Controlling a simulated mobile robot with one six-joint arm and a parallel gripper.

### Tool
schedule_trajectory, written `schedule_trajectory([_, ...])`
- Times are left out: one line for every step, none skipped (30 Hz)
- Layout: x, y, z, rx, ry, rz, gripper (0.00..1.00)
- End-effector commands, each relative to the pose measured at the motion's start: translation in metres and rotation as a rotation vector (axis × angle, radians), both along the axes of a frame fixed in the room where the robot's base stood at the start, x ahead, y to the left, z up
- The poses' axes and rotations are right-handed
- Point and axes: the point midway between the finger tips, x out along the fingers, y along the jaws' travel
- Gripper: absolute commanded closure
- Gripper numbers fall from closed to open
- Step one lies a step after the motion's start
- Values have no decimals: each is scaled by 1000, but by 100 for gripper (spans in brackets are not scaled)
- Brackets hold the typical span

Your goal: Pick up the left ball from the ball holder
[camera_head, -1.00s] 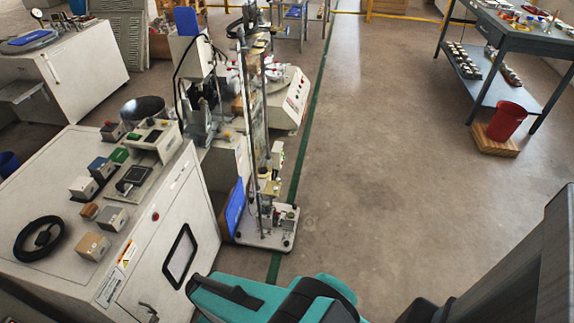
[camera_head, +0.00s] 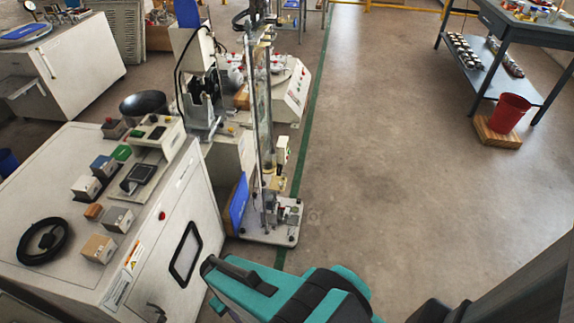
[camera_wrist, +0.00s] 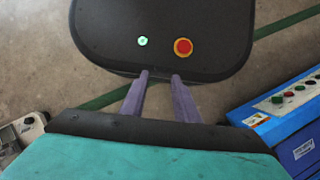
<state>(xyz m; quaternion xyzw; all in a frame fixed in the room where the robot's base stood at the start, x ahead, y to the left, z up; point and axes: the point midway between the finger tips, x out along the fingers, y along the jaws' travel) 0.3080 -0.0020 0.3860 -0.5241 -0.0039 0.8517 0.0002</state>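I cannot make out the ball holder or its left ball in either view. My gripper (camera_wrist: 161,75) shows in the wrist view as two purple fingers. They stand apart with a gap between the tips, and nothing is held between them. In the head view only teal and black parts of my arm show at the bottom edge, and the fingers are hidden there.
A white cabinet (camera_head: 150,235) with small devices on top stands at the left. A tall test rig (camera_head: 268,232) stands beside a green floor line. A red bucket (camera_head: 508,114) sits near a dark table (camera_head: 535,32) at the right. The middle floor is clear.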

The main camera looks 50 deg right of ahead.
Motion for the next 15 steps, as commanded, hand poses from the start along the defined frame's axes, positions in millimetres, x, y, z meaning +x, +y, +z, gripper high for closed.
schedule_trajectory([6,-2,0,7,-6,0,72])
schedule_trajectory([10,-3,0,12,-10,1,72])
schedule_trajectory([16,-6,0,21,-17,4,72])
schedule_trajectory([21,-7,1,29,-23,1,72])
schedule_trajectory([27,-9,1,38,-30,4,72])
schedule_trajectory([36,-14,2,51,-41,9,72])
schedule_trajectory([44,-18,3,62,-50,13,72])
schedule_trajectory([52,-22,5,73,-61,19,72])
schedule_trajectory([63,-29,7,88,-75,27,72])
schedule_trajectory([72,-34,9,99,-88,33,72])
schedule_trajectory([81,-41,11,111,-101,40,72])
schedule_trajectory([93,-49,14,128,-119,50,72])
schedule_trajectory([101,-56,17,139,-132,58,72])
schedule_trajectory([110,-64,20,151,-146,66,72])
schedule_trajectory([121,-74,24,164,-164,78,72])
